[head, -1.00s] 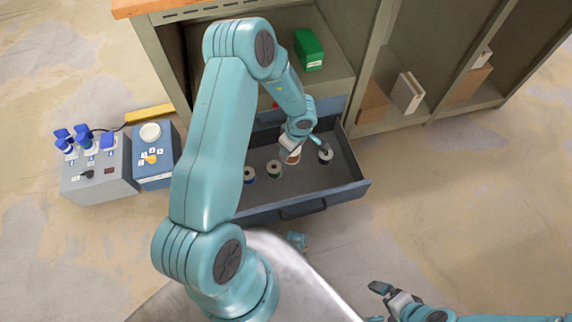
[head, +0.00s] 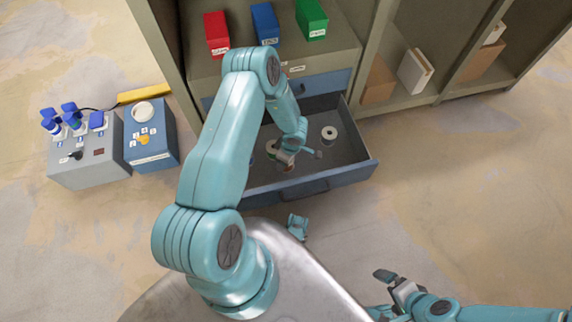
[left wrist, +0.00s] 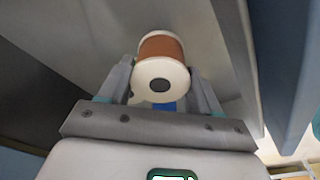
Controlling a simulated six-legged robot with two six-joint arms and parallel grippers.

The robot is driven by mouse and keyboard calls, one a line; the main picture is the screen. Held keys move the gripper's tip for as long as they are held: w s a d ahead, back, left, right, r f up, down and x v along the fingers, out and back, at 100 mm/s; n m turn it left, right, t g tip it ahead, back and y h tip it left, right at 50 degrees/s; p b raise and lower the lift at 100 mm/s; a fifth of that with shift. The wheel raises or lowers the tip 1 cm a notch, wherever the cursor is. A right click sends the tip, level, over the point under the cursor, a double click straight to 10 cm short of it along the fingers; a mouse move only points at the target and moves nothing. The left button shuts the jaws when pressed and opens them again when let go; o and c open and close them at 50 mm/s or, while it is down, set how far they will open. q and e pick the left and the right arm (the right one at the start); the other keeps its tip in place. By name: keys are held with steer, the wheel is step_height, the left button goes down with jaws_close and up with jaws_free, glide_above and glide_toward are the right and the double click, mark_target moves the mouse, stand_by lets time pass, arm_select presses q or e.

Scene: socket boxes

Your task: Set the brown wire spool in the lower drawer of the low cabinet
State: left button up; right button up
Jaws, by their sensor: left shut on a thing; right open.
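The brown wire spool (left wrist: 162,48), with pale end discs, sits between the fingers of my left gripper (left wrist: 160,78). In the head view my left gripper (head: 288,156) is over the inside of the open lower drawer (head: 318,184), and the spool is mostly hidden there. I cannot tell whether the spool touches the drawer floor. The blue drawer is pulled out from the low cabinet (head: 172,68). My right gripper (head: 392,283) is open and empty over the floor, right of my base.
A white-ended spool (head: 329,134) stands in the drawer to the right; another spool (head: 272,147) is close left of the gripper. Red (head: 216,33), blue (head: 265,24) and green (head: 311,18) boxes stand on the shelf above. A grey socket box (head: 90,160) and blue box (head: 150,140) sit left.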

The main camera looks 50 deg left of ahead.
arm_select(q)
steer(key=shift+f+b, duration=0.85)
steer(key=shift+f, duration=1.15)
steer(key=shift+f, duration=0.15)
steer(key=o, duration=1.2)
